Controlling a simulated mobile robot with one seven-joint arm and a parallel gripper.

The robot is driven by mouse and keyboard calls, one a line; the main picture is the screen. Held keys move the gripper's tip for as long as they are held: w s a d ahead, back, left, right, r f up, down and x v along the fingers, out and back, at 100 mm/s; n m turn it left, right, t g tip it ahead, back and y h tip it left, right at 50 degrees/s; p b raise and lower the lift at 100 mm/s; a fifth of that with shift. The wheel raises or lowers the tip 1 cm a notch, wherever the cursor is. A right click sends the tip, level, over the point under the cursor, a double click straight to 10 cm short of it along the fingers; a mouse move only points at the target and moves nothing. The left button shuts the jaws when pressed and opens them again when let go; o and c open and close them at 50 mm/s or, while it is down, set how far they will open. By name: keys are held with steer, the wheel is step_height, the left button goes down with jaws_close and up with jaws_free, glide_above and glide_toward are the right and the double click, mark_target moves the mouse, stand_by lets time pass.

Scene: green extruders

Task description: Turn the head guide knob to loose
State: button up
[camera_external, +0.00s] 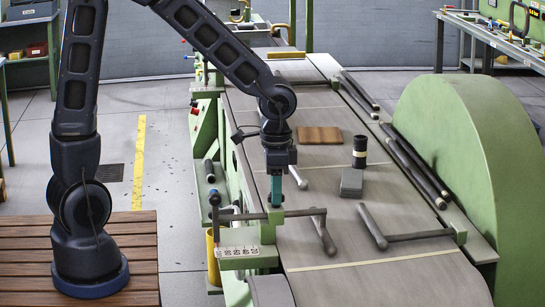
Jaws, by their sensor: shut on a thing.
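My gripper (276,200) points straight down, its teal fingers close together at the top of a green guide bracket (268,232) on the left edge of the machine bed. It is shut on the head guide knob, which is mostly hidden by the fingers. A dark horizontal guide bar (298,212) passes through this bracket just below the fingertips. A grey angled rod (323,236) hangs from the bar's right end. I cannot make out which way the knob is turned.
A second L-shaped guide bar (412,236) lies to the right. A grey block (352,182), a black cylinder (360,152) and a brown wooden board (320,135) are on the bed. A large green rounded housing (465,150) stands at the right. Dark rods (415,165) lie beside it.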

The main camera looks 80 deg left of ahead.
steer(key=o, duration=1)
step_height(320, 180, up, 11)
steer(key=shift+f, duration=0.1)
stand_by(0.4)
steer(key=s+r+t, duration=0.1)
steer(key=s+r, duration=0.1)
steer(key=s, duration=0.5)
steer(key=s+r+t, duration=0.2)
steer(key=s, duration=0.5)
steer(key=s+r+n+t, duration=0.1)
steer(key=s+r, duration=0.1)
steer(key=s, duration=0.5)
steer(key=shift+s+r+t, duration=0.1)
steer(key=shift+s+t, duration=0.05)
steer(key=shift+t, duration=0.15)
